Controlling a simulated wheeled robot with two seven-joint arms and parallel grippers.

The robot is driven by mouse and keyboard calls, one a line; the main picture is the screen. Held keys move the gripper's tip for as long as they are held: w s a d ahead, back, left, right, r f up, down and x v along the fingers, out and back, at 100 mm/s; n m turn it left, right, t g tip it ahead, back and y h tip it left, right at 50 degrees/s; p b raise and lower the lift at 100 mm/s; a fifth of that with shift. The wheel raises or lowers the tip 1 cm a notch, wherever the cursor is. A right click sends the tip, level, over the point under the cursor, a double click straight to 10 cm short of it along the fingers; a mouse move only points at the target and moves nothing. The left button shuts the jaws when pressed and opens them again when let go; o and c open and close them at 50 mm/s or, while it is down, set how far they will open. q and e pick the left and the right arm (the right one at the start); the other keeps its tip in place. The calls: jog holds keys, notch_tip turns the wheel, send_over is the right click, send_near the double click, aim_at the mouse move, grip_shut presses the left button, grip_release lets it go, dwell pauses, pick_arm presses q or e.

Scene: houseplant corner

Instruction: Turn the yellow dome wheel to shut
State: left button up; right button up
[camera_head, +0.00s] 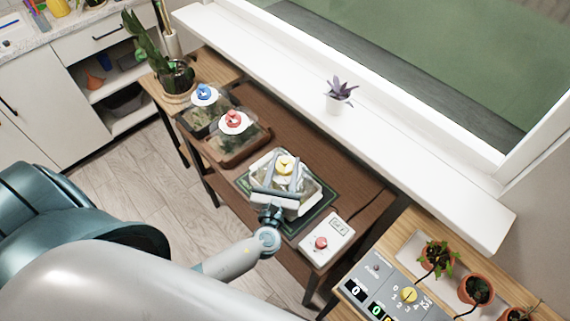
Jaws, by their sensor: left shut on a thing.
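The yellow wheel (285,164) sits on top of a clear dome (308,188) with a white top, on a dark green mat (322,208) on the brown table. My left gripper (278,186) reaches in from below and is at the near side of the dome, shut on the yellow wheel as far as I can tell; its fingers partly cover the dome. The wheel's turned angle cannot be read. Two like domes stand to the left, one with a blue wheel (204,91), one with a red wheel (233,119). My right gripper is not in view.
A white box with a red knob (321,243) stands right of the mat. A grey panel with a yellow dial (408,295) and several potted plants are at lower right. A white windowsill (370,130) with a small plant (338,96) runs behind the table.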

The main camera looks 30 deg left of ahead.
pick_arm(q)
jog(key=o, duration=1.1)
jog(key=shift+c, duration=0.2)
jog(key=shift+s, duration=0.1)
jog(key=shift+s+d+f+b, duration=0.1)
jog(key=shift+s+d+b, duration=0.15)
jog(key=shift+s, duration=0.4)
jog(key=b+v, duration=0.5)
jog(key=v, duration=1)
jog(key=shift+s+r, duration=0.2)
jog(key=shift+s, duration=0.2)
